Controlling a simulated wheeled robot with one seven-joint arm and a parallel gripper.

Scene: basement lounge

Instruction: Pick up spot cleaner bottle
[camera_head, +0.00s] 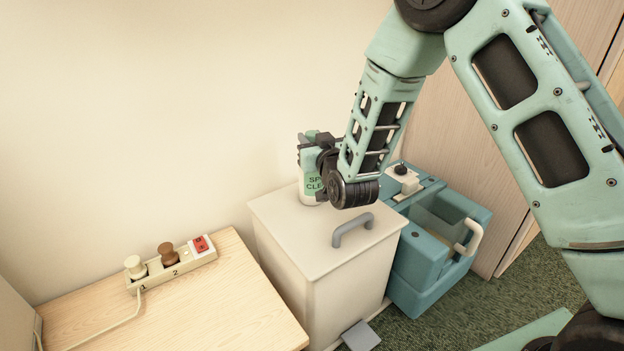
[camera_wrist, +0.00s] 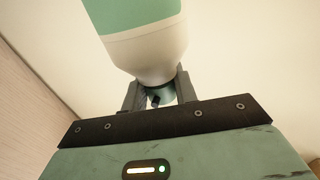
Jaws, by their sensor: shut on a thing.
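The spot cleaner bottle (camera_head: 311,188) is white with a green label that reads in part "SP" and "CLE". In the head view it is upright at the back left of the white bin's lid; I cannot tell whether its base touches the lid. My gripper (camera_head: 308,147) reaches it from the right and is shut on its upper part. In the wrist view the bottle (camera_wrist: 146,45) fills the top middle, with its narrow neck between the two fingers of my gripper (camera_wrist: 160,95). The bottle's far end is cut off there.
The white lidded bin (camera_head: 290,245) has a grey handle (camera_head: 352,229) on top. A teal machine (camera_head: 425,270) with a white handle stands to its right. A wooden table (camera_head: 200,310) at left holds a power strip (camera_head: 172,267) with two plugs and a red switch. A wall is close behind.

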